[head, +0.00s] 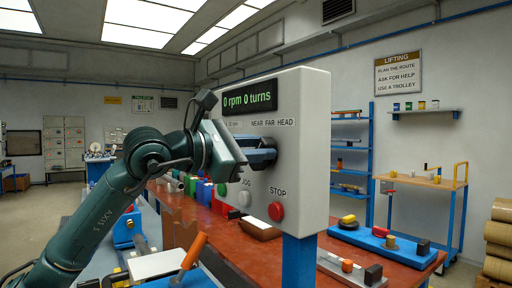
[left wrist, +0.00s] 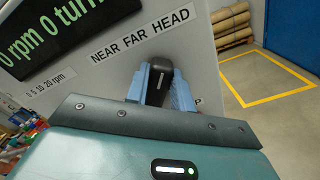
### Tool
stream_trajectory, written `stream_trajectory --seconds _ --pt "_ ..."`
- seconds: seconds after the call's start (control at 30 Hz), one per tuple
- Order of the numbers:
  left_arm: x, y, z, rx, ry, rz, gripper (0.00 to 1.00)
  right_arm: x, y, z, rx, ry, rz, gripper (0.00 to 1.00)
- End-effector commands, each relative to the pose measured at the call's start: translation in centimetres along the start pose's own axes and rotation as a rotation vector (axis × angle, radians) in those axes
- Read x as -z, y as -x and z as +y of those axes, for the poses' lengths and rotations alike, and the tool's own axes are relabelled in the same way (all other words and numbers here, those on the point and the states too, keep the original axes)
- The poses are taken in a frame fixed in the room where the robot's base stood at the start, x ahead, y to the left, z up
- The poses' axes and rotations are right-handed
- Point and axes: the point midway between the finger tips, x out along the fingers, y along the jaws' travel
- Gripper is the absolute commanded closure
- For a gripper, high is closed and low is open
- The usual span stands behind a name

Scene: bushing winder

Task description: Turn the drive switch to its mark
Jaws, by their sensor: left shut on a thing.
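The grey control box (head: 310,155) stands on a blue post. Its display (head: 250,96) reads 0 rpm 0 turns. A black switch knob (left wrist: 160,70) sits under the NEAR FAR HEAD label (left wrist: 143,34) in the left wrist view. A pale line shows on the knob; which word it faces is hard to tell. My left gripper (head: 270,150) is shut on this knob, with one blue finger on each side. My right gripper is not in view.
Below my left gripper are a green button (head: 221,189), a white button (head: 244,198) and the red STOP button (head: 276,211). A second label (left wrist: 50,88) ending in rpm is left of the knob.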

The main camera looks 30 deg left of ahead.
Motion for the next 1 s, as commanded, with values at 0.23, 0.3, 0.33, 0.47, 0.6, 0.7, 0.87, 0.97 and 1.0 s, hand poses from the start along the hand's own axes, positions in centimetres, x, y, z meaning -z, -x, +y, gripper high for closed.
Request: stream_trajectory --seconds 0.23,0.3,0.33,0.47,0.6,0.7,0.87,0.97,1.0 --pt "0.00 0.02 -0.16 -0.001 -0.103 0.000 0.99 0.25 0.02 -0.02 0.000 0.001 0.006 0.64" --pt "0.01 0.02 -0.19 -0.001 -0.119 0.000 0.99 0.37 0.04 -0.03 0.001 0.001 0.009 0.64" --pt "0.01 0.02 -0.20 -0.001 -0.123 0.000 0.99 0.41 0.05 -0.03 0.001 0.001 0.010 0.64" --pt "0.01 0.02 -0.22 -0.001 -0.137 0.000 0.99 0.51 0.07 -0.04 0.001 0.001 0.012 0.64" --pt "0.01 0.02 -0.22 -0.001 -0.140 0.000 0.99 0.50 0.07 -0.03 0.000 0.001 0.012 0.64" --pt "0.01 0.02 -0.22 -0.001 -0.139 0.000 0.99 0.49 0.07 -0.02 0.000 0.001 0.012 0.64" --pt "0.02 0.02 -0.21 -0.001 -0.138 0.000 0.73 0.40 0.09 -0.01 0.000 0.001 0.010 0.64" --pt "0.02 0.01 -0.21 -0.001 -0.138 0.000 0.65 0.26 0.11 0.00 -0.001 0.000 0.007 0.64" --pt "0.02 0.01 -0.21 -0.001 -0.137 0.000 0.62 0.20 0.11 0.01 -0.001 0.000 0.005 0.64"
